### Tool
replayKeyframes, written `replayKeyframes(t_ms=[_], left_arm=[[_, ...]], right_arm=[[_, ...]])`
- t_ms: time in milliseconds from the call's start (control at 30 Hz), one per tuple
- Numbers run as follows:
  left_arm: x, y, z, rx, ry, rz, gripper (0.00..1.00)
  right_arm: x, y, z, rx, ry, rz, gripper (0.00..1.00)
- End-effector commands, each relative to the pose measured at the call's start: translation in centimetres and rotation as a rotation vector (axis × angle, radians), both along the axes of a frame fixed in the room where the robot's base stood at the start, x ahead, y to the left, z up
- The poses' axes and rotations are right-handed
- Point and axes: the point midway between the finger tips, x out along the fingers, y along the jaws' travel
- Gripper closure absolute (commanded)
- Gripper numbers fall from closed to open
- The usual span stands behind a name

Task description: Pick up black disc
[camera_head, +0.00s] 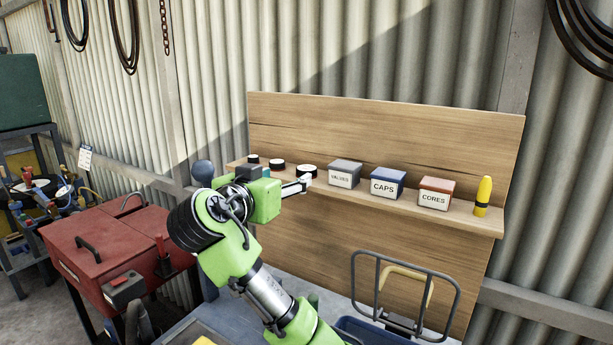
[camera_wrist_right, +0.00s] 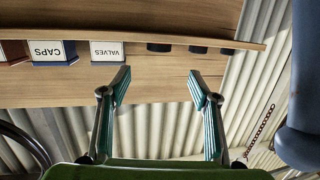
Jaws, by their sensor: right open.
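Several black discs with pale tops stand in a row on the left part of a wooden shelf. The nearest black disc (camera_head: 307,171) is the rightmost of them, beside the VALVES box. My right gripper (camera_head: 304,182) is in front of the shelf, close to that disc; the arm hides part of the shelf's left end. In the right wrist view, which is upside down, the open fingers (camera_wrist_right: 158,78) are empty. The gap between them faces the nearest disc (camera_wrist_right: 159,47), which is apart from the fingertips. My left gripper is not in view.
A VALVES box (camera_head: 345,174), a CAPS box (camera_head: 387,182), a CORES box (camera_head: 436,193) and a yellow marker-like object (camera_head: 483,196) stand further right on the shelf (camera_head: 462,221). A wooden backboard (camera_head: 400,130) rises behind. A red toolbox (camera_head: 110,245) stands at left.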

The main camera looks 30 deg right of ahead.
Motion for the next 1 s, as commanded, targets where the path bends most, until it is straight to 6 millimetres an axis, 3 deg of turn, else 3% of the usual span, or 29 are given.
replayKeyframes(t_ms=[100, 300, 467, 700, 1000], left_arm=[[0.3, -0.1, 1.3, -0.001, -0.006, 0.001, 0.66], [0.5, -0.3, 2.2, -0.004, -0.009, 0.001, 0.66], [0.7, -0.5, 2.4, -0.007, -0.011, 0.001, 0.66], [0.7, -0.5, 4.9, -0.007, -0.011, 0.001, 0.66], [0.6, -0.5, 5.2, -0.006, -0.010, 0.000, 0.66]], right_arm=[[1.6, -2.1, 0.0, -0.003, 0.004, -0.005, 0.44], [3.8, -4.4, -0.6, -0.002, 0.002, -0.003, 0.44], [4.5, -5.1, -0.9, 0.001, 0.001, -0.001, 0.44], [6.3, -7.7, -1.5, -0.002, 0.004, -0.004, 0.44], [7.6, -8.9, -2.2, 0.001, 0.001, 0.000, 0.44]])
